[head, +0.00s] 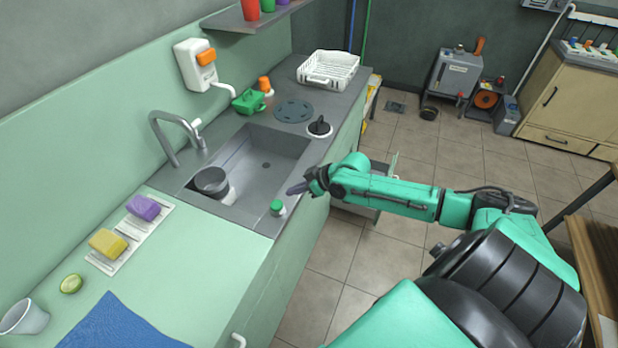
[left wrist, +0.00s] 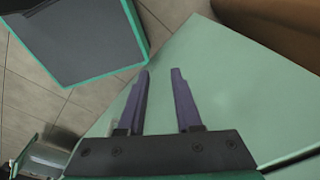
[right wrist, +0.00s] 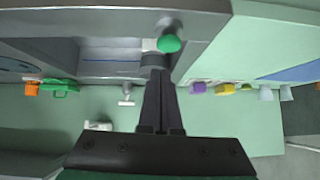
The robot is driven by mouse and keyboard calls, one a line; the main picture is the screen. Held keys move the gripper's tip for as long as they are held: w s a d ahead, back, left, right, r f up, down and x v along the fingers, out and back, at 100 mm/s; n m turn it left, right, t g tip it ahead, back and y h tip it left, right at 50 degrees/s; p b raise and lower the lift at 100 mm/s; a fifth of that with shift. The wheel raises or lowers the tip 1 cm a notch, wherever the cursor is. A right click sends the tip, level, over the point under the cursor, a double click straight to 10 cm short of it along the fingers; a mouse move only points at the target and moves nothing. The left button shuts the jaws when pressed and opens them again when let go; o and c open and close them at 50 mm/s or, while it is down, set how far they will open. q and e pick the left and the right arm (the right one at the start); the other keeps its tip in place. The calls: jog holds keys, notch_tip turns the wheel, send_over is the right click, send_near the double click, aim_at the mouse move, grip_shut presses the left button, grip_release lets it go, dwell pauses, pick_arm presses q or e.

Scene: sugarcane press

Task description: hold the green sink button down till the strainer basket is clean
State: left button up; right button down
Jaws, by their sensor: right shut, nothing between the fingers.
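The green sink button (head: 277,207) stands on the front rim of the grey sink (head: 265,165). In the right wrist view the button (right wrist: 168,43) is just beyond my right fingertips. My right gripper (head: 296,188) is shut and empty, close to the button and apart from it in the head view. A dark round basket (head: 211,182), seemingly the strainer basket, is at the near left end of the sink, with something white beside its base. Whether it is dirty is too small to tell. My left gripper (left wrist: 160,78) is open and empty, seen only in its wrist view.
The tap (head: 175,135) arches over the sink's back edge. A black-knobbed disc (head: 320,127) and a white rack (head: 328,68) are on the counter to the right. Purple (head: 143,208) and yellow (head: 108,243) sponges lie left of the sink.

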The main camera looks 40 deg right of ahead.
jog(key=p+v, duration=0.1)
jog(key=v, duration=0.5)
jog(key=shift+a+r+p, duration=0.2)
jog(key=shift+r+p, duration=0.05)
jog(key=shift+p, duration=0.1)
jog(key=shift+w, duration=0.1)
jog(key=s+d+f+m+t+h+b, duration=0.1)
jog(key=s+d+f+m+h+b, duration=0.2)
jog(key=d+f, duration=0.95)
jog(key=s+d+f+m+g+h, duration=0.1)
jog(key=s+f+h, duration=0.1)
jog(key=s+f, duration=0.3)
jog(key=s+d+f+g+h, duration=0.1)
jog(key=s+f, duration=0.1)
jog(key=f, duration=0.6)
jog(key=s+a+f+g, duration=0.2)
jog(key=s+a+f, duration=0.3)
jog(key=s+f, duration=0.6)
jog(key=s+a+f+g, duration=0.2)
jog(key=s+a+f, duration=0.2)
jog(key=s+a, duration=0.3)
jog(key=s+a+f+g+b, duration=0.1)
jog(key=s+a+f, duration=0.3)
jog(key=s+a, duration=0.3)
jog(key=shift+s+a+f+n+g+y, duration=0.2)
jog(key=shift+s+n+g+y, duration=0.1)
jog(key=shift+s+g+y, duration=0.1)
